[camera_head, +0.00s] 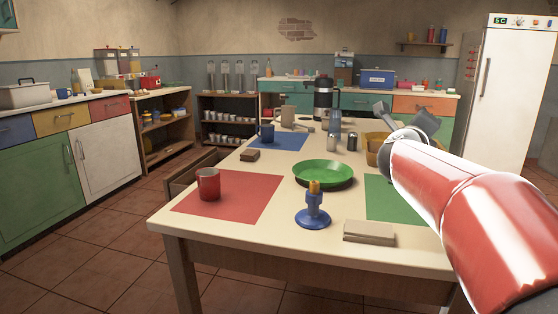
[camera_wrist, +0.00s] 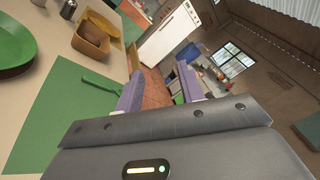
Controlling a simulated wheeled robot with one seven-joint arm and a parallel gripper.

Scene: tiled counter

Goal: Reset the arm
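My red arm reaches in from the right edge in the head view. The floor shows through the gap. The gripper is tilted in the wrist view.
On the table are a red mug (camera_head: 208,184), a green plate (camera_head: 323,173), a blue candle holder (camera_head: 313,212), a folded beige cloth (camera_head: 369,233), shakers and a flask (camera_head: 323,98). A green mat (camera_wrist: 65,115) lies beside the gripper. A fridge (camera_head: 503,88) stands behind.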

